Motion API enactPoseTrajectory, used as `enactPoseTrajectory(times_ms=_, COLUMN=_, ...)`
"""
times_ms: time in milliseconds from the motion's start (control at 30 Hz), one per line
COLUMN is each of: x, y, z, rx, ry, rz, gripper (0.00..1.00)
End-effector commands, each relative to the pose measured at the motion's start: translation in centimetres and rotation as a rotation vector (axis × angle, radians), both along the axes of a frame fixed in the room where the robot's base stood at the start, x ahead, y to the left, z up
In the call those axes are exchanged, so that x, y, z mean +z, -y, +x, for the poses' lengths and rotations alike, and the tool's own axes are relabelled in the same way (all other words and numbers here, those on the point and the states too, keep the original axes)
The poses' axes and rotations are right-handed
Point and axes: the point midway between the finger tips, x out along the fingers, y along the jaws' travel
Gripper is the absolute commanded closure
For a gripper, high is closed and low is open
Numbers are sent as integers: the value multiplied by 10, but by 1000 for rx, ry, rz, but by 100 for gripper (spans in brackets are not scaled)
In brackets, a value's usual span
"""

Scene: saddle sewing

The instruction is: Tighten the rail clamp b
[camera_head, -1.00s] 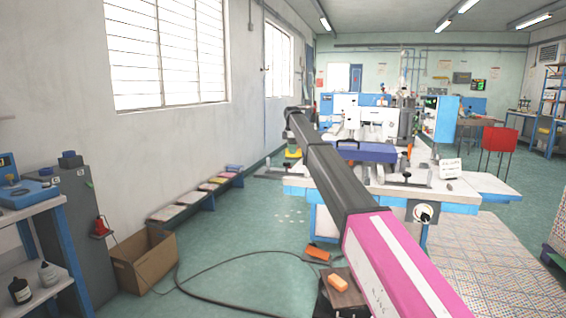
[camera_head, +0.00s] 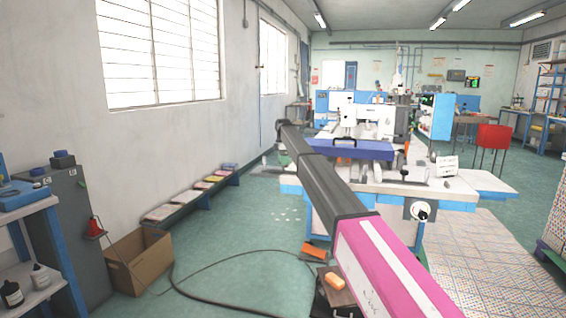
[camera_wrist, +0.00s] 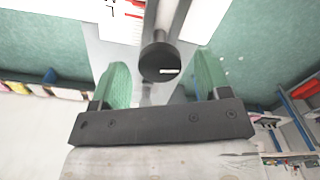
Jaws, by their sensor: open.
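In the wrist view my gripper (camera_wrist: 161,60) is open, with two green fingers apart above a dark crossbar. A dark round knob or rod end (camera_wrist: 160,66) with a white mark shows between the fingers; I cannot tell whether it touches them or whether it is part of rail clamp b. In the head view my dark and pink arm reaches towards the white worktable (camera_head: 460,186), and my gripper is hidden. Small dark clamp-like parts (camera_head: 404,172) stand on the table, too small to tell which is clamp b.
A blue slab (camera_head: 362,150) and a white sewing machine (camera_head: 372,120) are on the table. A white card (camera_head: 447,164) stands at its right. A cardboard box (camera_head: 138,262) and a dark cable (camera_head: 215,299) lie on the floor at left. A low bench (camera_head: 190,200) lines the wall.

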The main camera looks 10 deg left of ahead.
Motion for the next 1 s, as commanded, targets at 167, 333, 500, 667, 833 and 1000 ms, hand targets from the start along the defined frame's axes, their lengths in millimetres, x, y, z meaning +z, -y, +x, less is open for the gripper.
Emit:
enactPoseTrajectory(times_ms=167, x=-8, y=0, z=0, rx=0, ry=1, rz=0, gripper=30)
enactPoseTrajectory(times_ms=333, x=-7, y=0, z=0, rx=0, ry=1, rz=0, gripper=30)
enactPoseTrajectory(times_ms=500, x=-7, y=0, z=0, rx=0, ry=0, rz=0, gripper=80)
enactPoseTrajectory(times_ms=667, x=-7, y=0, z=0, rx=-2, ry=1, rz=0, gripper=80)
enactPoseTrajectory(times_ms=833, x=-7, y=0, z=0, rx=-29, ry=1, rz=0, gripper=80)
enactPoseTrajectory(times_ms=1000, x=-7, y=0, z=0, rx=-106, ry=1, rz=1, gripper=80)
